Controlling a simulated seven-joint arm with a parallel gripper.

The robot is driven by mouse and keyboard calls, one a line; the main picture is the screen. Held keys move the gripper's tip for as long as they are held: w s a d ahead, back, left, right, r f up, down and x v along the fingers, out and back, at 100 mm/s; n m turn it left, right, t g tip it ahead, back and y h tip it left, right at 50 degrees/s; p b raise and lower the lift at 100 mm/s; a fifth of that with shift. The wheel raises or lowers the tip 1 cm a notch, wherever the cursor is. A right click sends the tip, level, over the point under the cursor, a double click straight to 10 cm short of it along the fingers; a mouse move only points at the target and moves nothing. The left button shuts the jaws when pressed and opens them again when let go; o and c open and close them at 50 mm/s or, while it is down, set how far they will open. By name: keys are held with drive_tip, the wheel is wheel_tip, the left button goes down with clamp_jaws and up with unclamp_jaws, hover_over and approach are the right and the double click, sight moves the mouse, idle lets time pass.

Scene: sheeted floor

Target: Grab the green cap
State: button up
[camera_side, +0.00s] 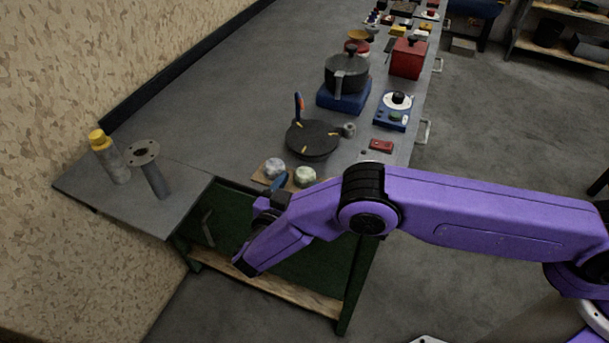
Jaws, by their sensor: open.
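I cannot tell for certain which thing is the green cap. A pale greenish round thing (305,176) sits on a small wooden board (261,175) at the near end of the long table, just behind my forearm. A paler, greyish round thing (275,167) sits beside it on the left. A small green part (396,117) also shows on a blue device (385,123) farther back. My gripper (270,205) is open, at the table's near edge, in front of the board and apart from the round things. Its fingers are mostly hidden by my purple arm.
A dark pan (313,141) stands behind the board. A grey pot (346,72) on a blue base (340,101) and a red box (408,58) stand farther back. Table between is clear.

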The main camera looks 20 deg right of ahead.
drive_tip(key=shift+x, duration=0.95)
drive_tip(key=c, duration=0.9)
drive_tip(key=shift+r, duration=0.1)
